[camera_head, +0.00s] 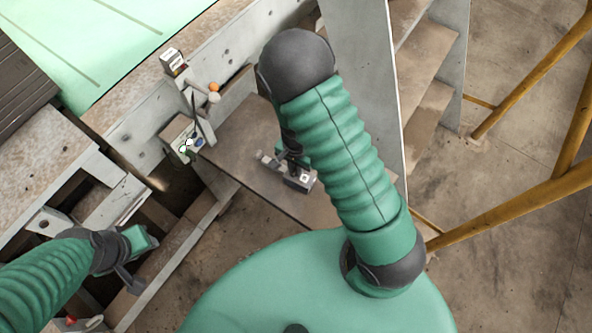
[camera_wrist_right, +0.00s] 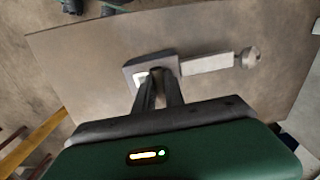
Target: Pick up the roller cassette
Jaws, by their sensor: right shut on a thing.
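The roller cassette (camera_head: 301,182) is a small grey block with a light arm that ends in a round roller. In the right wrist view the cassette (camera_wrist_right: 205,64) is over a brown board, its roller pointing right. My right gripper (camera_head: 291,160) is shut on the block end, its two dark fingers (camera_wrist_right: 157,75) close together there. I cannot tell whether the cassette touches the board. My left gripper (camera_head: 133,278) is at the lower left, away from the cassette; its jaw opening is unclear.
The brown board (camera_head: 235,140) is a step-like surface beside a grey upright panel (camera_head: 365,70). A ledge at upper left carries a small box (camera_head: 173,62) and a tool holder (camera_head: 185,138) with tools. Yellow rails (camera_head: 510,205) stand at right.

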